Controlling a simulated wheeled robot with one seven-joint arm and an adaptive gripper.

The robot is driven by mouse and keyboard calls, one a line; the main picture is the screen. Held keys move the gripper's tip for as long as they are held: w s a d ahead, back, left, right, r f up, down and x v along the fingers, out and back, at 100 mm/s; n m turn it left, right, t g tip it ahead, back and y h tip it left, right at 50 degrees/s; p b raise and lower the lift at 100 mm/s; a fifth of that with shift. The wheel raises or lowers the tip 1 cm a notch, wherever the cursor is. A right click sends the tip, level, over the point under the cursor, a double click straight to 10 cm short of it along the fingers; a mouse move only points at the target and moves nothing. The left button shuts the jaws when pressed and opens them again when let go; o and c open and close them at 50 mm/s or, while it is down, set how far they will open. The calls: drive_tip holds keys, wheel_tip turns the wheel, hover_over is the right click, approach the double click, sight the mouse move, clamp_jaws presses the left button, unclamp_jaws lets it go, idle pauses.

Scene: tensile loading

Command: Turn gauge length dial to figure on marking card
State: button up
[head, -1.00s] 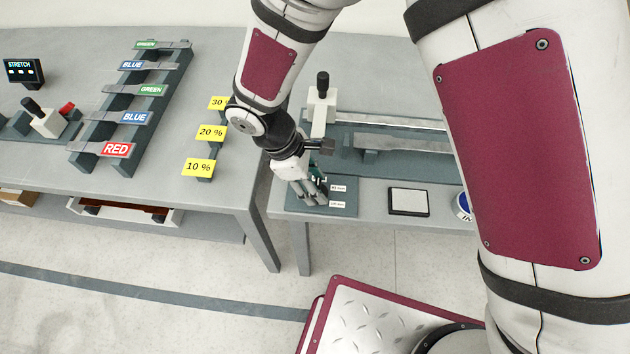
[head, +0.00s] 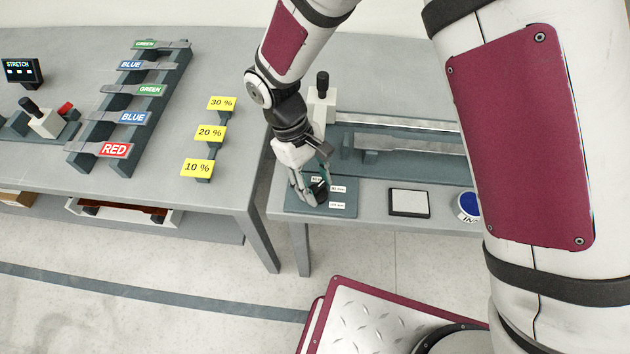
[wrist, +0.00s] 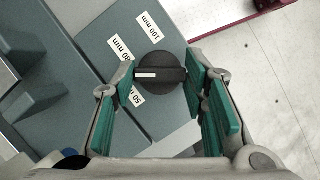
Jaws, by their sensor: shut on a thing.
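The gauge length dial (wrist: 160,92) is a round black knob with a raised grip bar and a white pointer line. The "100 mm" label (wrist: 149,28) lies further up. My gripper (wrist: 162,74) has its green-padded fingers on both sides of the dial, shut on it. In the head view my gripper (head: 312,194) reaches down onto the dial plate (head: 343,211) and mostly hides the dial. I cannot identify the marking card or any figure on it.
A fixture with a black-knobbed lever (head: 322,90) stands behind. The left table holds a rack of colour-labelled strips (head: 125,115) and yellow percent signs (head: 210,133).

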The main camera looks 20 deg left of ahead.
drive_tip(key=shift+w+m+g+y, duration=0.1)
drive_tip(key=shift+m+g+y, duration=0.2)
drive_tip(key=shift+m, duration=0.8)
drive_tip(key=shift+m+g+y, duration=0.2)
drive_tip(key=shift+m+g, duration=0.2)
drive_tip(key=shift+m, duration=0.7)
drive_tip(key=o, duration=1.2)
drive_tip(key=shift+c, duration=0.2)
drive_tip(key=shift+r, duration=0.1)
drive_tip(key=v, duration=1.2)
drive_tip(key=shift+d, duration=0.1)
